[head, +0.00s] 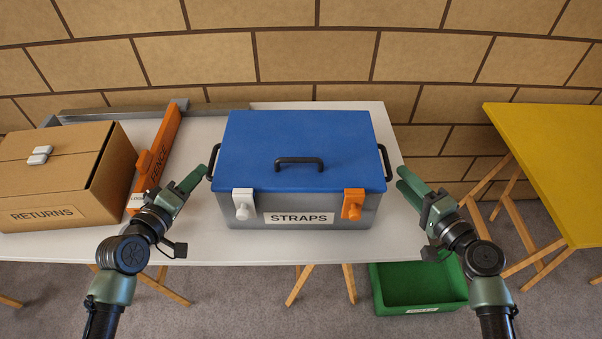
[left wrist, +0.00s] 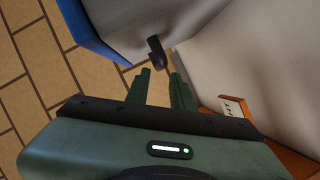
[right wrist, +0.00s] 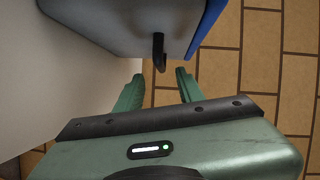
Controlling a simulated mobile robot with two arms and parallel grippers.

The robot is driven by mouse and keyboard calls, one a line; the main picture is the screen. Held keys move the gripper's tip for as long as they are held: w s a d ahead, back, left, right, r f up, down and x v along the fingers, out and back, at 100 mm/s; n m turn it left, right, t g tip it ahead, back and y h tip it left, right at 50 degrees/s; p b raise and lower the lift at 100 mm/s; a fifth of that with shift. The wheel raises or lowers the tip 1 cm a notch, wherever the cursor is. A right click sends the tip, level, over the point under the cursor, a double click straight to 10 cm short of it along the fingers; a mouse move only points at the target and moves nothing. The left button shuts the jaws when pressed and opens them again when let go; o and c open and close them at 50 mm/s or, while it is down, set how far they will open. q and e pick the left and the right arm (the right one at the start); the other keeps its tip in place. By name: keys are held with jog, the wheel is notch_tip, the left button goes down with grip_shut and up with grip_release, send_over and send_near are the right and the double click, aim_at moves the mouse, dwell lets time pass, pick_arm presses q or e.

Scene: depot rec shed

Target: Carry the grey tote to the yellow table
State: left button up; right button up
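The grey tote (head: 240,211) has a blue lid (head: 300,140), a STRAPS label, a white latch, an orange latch and black side handles. It sits on a white table. The yellow table (head: 550,150) stands at the right, apart from the white one. My left gripper (head: 198,175) is open beside the tote's left handle (head: 213,163); in the left wrist view that handle (left wrist: 156,52) is just beyond the fingertips. My right gripper (head: 402,177) is open beside the right handle (head: 385,162); in the right wrist view that handle (right wrist: 159,52) is just beyond the fingertips. Neither gripper visibly holds anything.
The white table (head: 300,248) also bears a RETURNS cardboard box (head: 45,180) and an orange FENCE piece (head: 160,155) left of the tote. A green bin (head: 420,288) is on the floor below its right end. A brick wall (head: 300,50) runs behind.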

aim_at(212, 158)
pick_arm(q)
jog(key=shift+s, duration=0.1)
pick_arm(e)
jog(key=shift+s+r, duration=0.1)
jog(key=shift+a, duration=0.1)
